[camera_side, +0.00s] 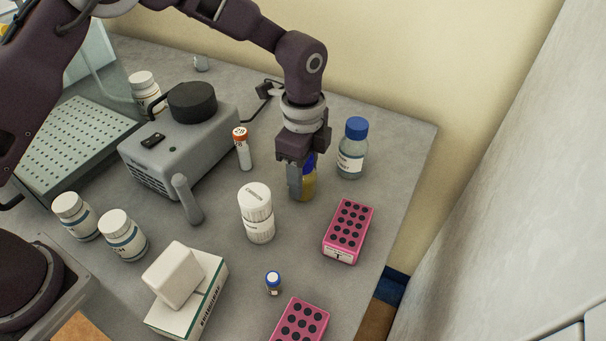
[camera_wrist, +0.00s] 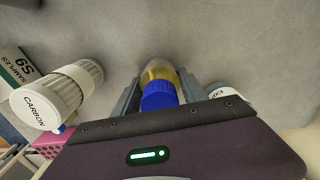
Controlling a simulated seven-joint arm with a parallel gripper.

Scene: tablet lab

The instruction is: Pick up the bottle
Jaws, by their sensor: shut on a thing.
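A bottle with amber contents (camera_side: 306,188) and a blue cap stands upright on the grey bench, partly hidden by my gripper (camera_side: 301,188) in the side view. My gripper comes down over it from above and is shut on it. In the wrist view the bottle's ribbed blue cap (camera_wrist: 159,96) and amber body (camera_wrist: 160,70) sit between the two fingers of my gripper (camera_wrist: 158,95). The bottle's base appears to be at the bench; I cannot tell whether it touches.
A clear bottle with a blue cap (camera_side: 352,150) stands close on the right. A white carbon jar (camera_side: 257,215), a pink rack (camera_side: 347,232) and an orange-capped tube (camera_side: 243,152) are nearby. A grey machine (camera_side: 180,150) stands left. The bench's right edge (camera_side: 411,205) is near.

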